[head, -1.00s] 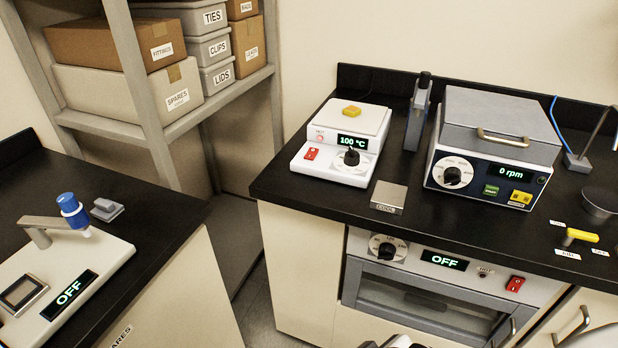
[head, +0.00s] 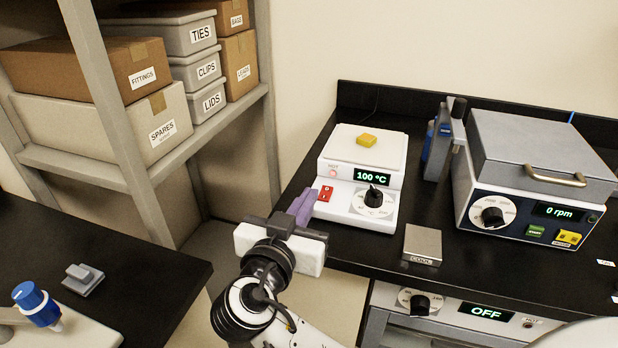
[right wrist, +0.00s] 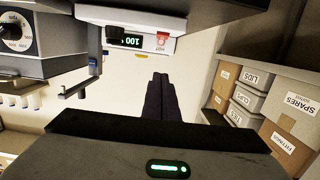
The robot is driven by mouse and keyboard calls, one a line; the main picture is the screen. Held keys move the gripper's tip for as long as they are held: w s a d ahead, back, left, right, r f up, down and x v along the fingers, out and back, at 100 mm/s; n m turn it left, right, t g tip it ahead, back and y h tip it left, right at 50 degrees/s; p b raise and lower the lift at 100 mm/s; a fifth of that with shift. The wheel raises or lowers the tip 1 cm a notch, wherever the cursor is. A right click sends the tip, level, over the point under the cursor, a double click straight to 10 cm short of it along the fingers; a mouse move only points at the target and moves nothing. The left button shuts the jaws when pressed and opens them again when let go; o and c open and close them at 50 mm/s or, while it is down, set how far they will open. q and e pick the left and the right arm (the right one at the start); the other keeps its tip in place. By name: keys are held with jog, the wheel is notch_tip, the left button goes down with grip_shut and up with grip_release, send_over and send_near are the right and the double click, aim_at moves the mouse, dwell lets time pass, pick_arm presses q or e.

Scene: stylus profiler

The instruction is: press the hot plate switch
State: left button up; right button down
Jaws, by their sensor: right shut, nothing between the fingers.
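The white hot plate (head: 340,198) stands on the black bench in the head view. Its display reads 100 °C, and a yellow piece (head: 366,140) lies on its top. The red switch (head: 325,193) is on the left of its front face, beside a black knob (head: 374,196). My right gripper (head: 302,205) is shut and empty, its purple-grey fingertips just left of the red switch; I cannot tell if they touch. In the right wrist view the shut fingers (right wrist: 160,98) point toward the hot plate, with the red switch (right wrist: 163,39) above them. My left gripper is not in view.
A centrifuge (head: 530,175) reading 0 rpm stands to the right. A metal block marked COOL (head: 422,244) lies in front of the hot plate. A shelf (head: 90,170) with boxes is at the left. An oven (head: 455,308) reading OFF sits below the bench.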

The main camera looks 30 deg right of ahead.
jog(key=p, duration=0.2)
send_over(323, 199)
jog(key=shift+s+a+f, duration=0.25)
jog(key=shift+s+f, duration=0.1)
jog(key=shift+f, duration=0.05)
jog(key=f, duration=0.3)
jog(key=shift+w+d+f+p, duration=0.2)
jog(key=shift+w+d+p, duration=0.1)
jog(key=shift+d+p, duration=0.1)
jog(key=shift+f, duration=0.5)
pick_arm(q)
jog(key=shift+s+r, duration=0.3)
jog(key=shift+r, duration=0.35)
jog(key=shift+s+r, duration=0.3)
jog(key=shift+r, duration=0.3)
pick_arm(e)
jog(key=shift+a, duration=0.1)
